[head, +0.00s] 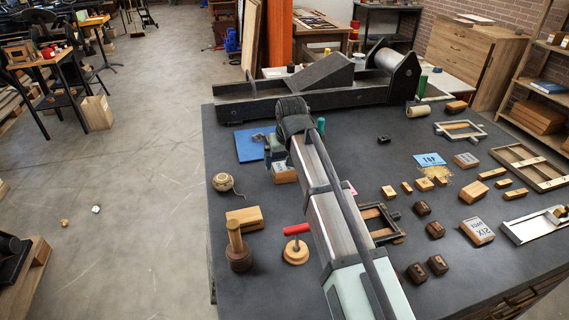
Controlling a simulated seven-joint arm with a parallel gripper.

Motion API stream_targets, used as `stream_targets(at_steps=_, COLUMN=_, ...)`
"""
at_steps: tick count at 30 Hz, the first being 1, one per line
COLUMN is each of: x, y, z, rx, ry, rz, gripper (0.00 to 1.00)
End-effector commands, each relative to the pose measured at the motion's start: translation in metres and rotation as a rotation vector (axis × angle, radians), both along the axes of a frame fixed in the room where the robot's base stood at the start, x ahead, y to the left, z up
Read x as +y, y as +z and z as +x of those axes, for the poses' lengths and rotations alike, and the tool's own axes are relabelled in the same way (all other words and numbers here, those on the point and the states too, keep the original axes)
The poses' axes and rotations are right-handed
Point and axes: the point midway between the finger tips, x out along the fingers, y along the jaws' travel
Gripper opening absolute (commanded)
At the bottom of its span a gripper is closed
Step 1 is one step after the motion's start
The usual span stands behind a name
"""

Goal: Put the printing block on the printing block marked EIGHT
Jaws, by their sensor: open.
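My arm reaches from the bottom of the head view to the back left of the dark table (232,291). My gripper (275,150) is at its far end, small and partly hidden by the wrist, and open. A wooden block with a pale face (286,174) stands just below it, partly covered by the arm; I cannot tell whether they touch. A wooden block with a white lettered face (478,231), apparently SIX, lies at the right. Another pale-labelled block (466,160) lies farther back; its lettering is too small to read. I cannot tell which block is marked EIGHT.
A large press (320,85) spans the table's back. A blue mat (250,145), a twine ball (223,182), a wooden block (244,217), a mallet (237,247) and a red-handled tool (296,250) lie left of my arm. Small blocks, frames (460,130) and a blue card (430,159) crowd the right.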

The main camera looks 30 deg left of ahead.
Motion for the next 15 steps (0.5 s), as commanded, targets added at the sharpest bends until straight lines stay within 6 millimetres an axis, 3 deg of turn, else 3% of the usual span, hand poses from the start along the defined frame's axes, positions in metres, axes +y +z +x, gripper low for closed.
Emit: stream_targets(at_steps=15, x=-0.017, y=0.079, z=-0.017, rx=-0.001, ry=0.000, rz=0.001, gripper=0.99)
